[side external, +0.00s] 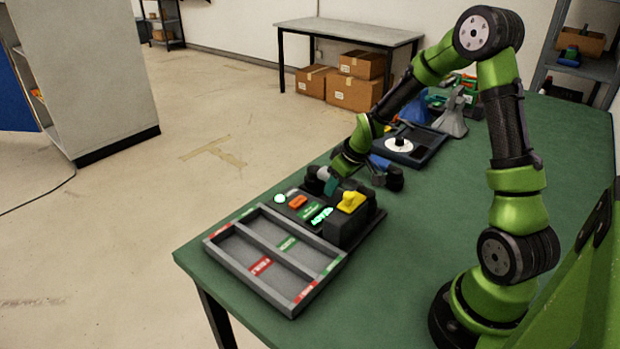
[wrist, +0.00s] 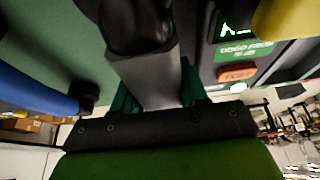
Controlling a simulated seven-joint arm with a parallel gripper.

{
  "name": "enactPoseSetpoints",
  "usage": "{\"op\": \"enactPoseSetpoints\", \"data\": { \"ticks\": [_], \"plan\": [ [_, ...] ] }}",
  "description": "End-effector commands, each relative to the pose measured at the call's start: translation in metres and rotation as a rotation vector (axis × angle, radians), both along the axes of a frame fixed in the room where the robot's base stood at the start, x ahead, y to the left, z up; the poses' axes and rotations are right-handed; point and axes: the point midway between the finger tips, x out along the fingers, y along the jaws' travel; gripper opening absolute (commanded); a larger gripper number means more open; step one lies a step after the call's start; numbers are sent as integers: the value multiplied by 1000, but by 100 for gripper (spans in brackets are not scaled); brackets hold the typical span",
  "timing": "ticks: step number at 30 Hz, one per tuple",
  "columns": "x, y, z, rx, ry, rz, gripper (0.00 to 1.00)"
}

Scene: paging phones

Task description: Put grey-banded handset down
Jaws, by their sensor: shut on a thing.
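The grey-banded handset (wrist: 148,75) shows in the wrist view as a dark body with a grey section, running up from my gripper (wrist: 155,98). The teal fingers are shut on it, one on each side. In the side view my gripper (side external: 331,184) is low at the far edge of the black paging base (side external: 345,228). There the handset is small and mostly hidden by the fingers, so I cannot tell whether it touches the base. A yellow handset (side external: 351,201) sits upon the base's raised block. It also shows in the wrist view (wrist: 288,20).
The base panel has an orange button (side external: 298,201), a green label and a lit screen (side external: 321,215). A grey divided tray (side external: 222,252) lies in front. A blue object (side external: 379,162) is behind my gripper. Free green tabletop (side external: 415,235) lies to the right.

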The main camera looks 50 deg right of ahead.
Motion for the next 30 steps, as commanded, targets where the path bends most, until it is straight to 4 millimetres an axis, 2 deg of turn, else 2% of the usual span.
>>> {"op": "enactPoseSetpoints", "data": {
  "ticks": [5,12,17,20,27,30],
  "plan": [
    [2,-1,22,-5,-7,1,0],
    [2,-1,72,-4,-8,0,0],
    [1,2,97,-3,-6,2,0],
    [-2,18,112,4,-10,5,0],
    [-28,100,146,15,-11,11,0],
    [-41,124,152,7,-7,7,0]
  ]
}}
